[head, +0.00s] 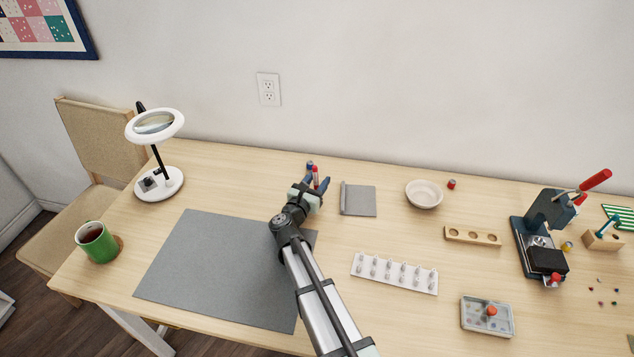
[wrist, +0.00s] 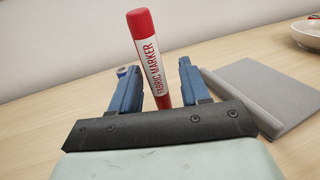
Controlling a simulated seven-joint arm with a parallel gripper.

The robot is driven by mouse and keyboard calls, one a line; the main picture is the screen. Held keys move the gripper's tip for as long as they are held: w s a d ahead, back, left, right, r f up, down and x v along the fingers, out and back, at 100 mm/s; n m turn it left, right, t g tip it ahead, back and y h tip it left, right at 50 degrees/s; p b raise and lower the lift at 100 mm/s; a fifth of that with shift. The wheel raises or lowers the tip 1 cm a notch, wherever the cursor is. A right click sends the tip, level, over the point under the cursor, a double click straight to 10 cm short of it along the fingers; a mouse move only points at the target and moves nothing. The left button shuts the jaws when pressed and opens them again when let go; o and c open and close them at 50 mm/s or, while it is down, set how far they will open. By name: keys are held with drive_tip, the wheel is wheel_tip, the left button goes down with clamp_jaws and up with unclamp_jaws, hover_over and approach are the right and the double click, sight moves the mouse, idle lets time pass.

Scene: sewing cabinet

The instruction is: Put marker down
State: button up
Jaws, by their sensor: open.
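The fabric marker (wrist: 151,65) is white with red ends and stands nearly upright, slightly tilted in the wrist view. In the head view the marker (head: 315,176) shows between the fingers of my gripper (head: 317,177). My gripper's blue fingers (wrist: 156,88) are open, one on each side of the marker, with gaps visible beside it. The marker's lower end is hidden behind the gripper's dark front edge, so I cannot see clearly what it rests on.
A grey pad with a raised edge (head: 358,200) lies just right of my gripper. A cream bowl (head: 424,194) and small red-topped spool (head: 451,184) are farther right. A large grey mat (head: 205,265) lies left. The table behind my gripper is mostly clear.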

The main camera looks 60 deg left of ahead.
drive_tip(key=v, duration=1.2)
drive_tip(key=shift+r, duration=0.1)
